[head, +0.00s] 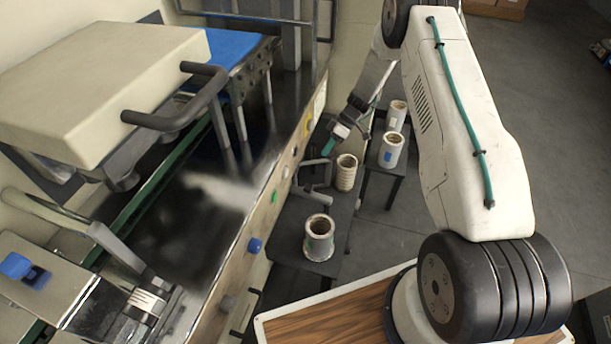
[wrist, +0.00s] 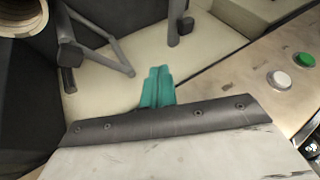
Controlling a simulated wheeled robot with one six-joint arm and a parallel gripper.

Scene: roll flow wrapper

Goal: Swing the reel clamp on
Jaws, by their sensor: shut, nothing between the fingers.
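My gripper (head: 328,147) reaches down beside the machine's front panel in the head view. Its teal fingers (wrist: 157,88) are together and empty in the wrist view. Just below it in the head view is a dark grey bracket with thin arms (head: 316,188), which looks like the reel clamp; its exact pose is unclear. Grey arms and posts (wrist: 98,42) also show beyond the fingertips in the wrist view, with no clear contact. A pale ribbed roll (head: 346,173) stands beside the bracket. A roll's rim (wrist: 22,14) shows at the wrist view's upper left corner.
The machine's front panel (head: 262,212) with buttons runs along the left. A flanged roll (head: 319,238) stands nearer on the dark table. Two more rolls (head: 391,150) (head: 397,116) stand on stands to the right.

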